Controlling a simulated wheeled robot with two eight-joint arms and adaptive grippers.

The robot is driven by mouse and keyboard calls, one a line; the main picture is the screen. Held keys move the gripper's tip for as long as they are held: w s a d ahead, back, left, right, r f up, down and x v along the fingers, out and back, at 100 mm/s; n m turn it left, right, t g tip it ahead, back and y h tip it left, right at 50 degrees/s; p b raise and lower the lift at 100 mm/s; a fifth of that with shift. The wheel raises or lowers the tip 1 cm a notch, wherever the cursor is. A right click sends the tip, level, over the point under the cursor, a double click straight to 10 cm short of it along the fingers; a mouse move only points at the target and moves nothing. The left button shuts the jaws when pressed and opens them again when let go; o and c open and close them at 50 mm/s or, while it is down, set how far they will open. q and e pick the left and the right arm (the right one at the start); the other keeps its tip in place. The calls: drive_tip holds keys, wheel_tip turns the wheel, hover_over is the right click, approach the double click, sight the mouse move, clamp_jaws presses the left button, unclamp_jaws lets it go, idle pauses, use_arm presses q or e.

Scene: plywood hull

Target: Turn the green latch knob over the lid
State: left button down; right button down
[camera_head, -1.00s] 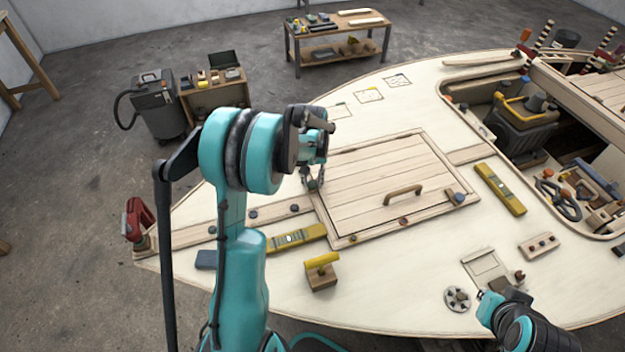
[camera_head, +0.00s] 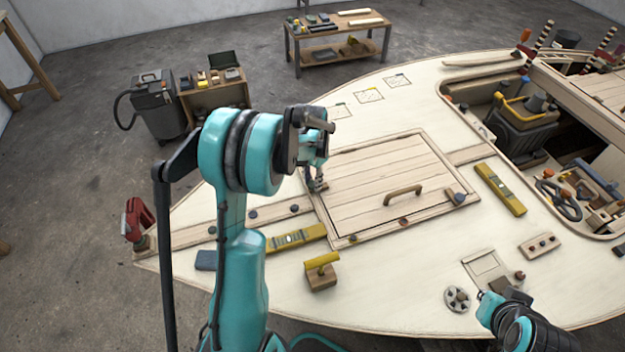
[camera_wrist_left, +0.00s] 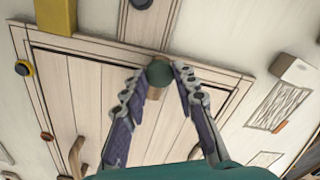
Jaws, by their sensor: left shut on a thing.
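The planked wooden lid (camera_head: 365,185) lies flat in its frame on the deck, with a wooden handle (camera_head: 403,194) near its front edge. In the left wrist view the green latch knob (camera_wrist_left: 159,73) sits at the lid's edge with a short wooden piece below it. My left gripper (camera_head: 317,186) is at the lid's left edge; in the left wrist view its fingers (camera_wrist_left: 161,76) are on both sides of the knob and shut on it. In the head view the fingers hide the knob. My right gripper (camera_head: 492,300) is low at the right; its jaws are unclear.
Other knobs (camera_head: 352,237) sit around the lid frame. A yellow level (camera_head: 297,238), a yellow-handled block (camera_head: 321,272) and another level (camera_head: 500,188) lie on the deck. An open cockpit (camera_head: 560,150) with tools is at the right.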

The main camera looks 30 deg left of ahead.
sight(313, 183)
idle(0.3)
use_arm(q)
drive_tip(key=c, duration=1.2)
unclamp_jaws()
drive_tip(key=shift+r, duration=0.1)
wheel_tip(313, 183, up, 12)
drive_tip(key=shift+f, duration=0.1)
drive_tip(key=s+d+r+n+t, duration=0.1)
drive_tip(key=s+d+r+t, duration=0.3)
drive_tip(key=s+d, duration=0.5)
drive_tip(key=s+d+t, duration=0.1)
drive_tip(key=s+d, duration=0.1)
drive_tip(key=s, duration=0.1)
drive_tip(key=s+d+n+t, duration=0.1)
drive_tip(key=s+d, duration=0.1)
drive_tip(key=s, duration=0.1)
drive_tip(key=s+d+f+t, duration=0.1)
drive_tip(key=s+d, duration=0.1)
drive_tip(key=s, duration=0.2)
drive_tip(key=shift+d+f+n, duration=0.1)
drive_tip(key=shift+d+n, duration=0.05)
drive_tip(key=shift+n, duration=0.25)
